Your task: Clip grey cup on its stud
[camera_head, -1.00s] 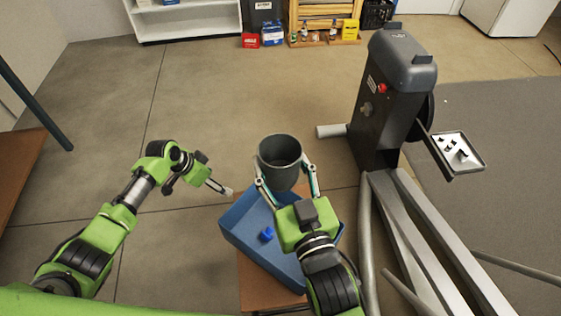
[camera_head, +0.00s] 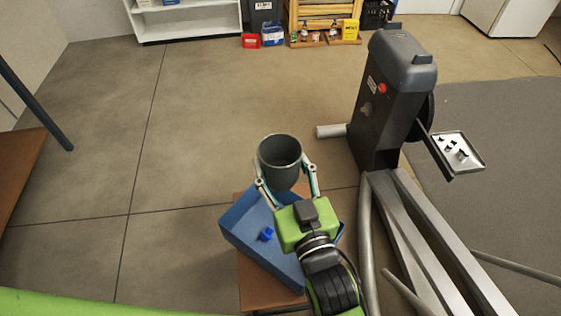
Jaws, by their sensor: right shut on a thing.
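The grey cup (camera_head: 280,160) is held upright, its open top facing up toward the head camera. My right gripper (camera_head: 286,180) is shut on the cup, with one finger on each side of it, above the far end of the blue bin. The cup is apart from the machine. My left gripper is not in view.
A blue bin (camera_head: 240,237) with a small blue part (camera_head: 266,234) inside stands on a brown stool (camera_head: 252,285). A small tray (camera_head: 477,161) with dark parts is right of the machine. Long grey rails (camera_head: 430,240) run toward me. The floor at left is clear.

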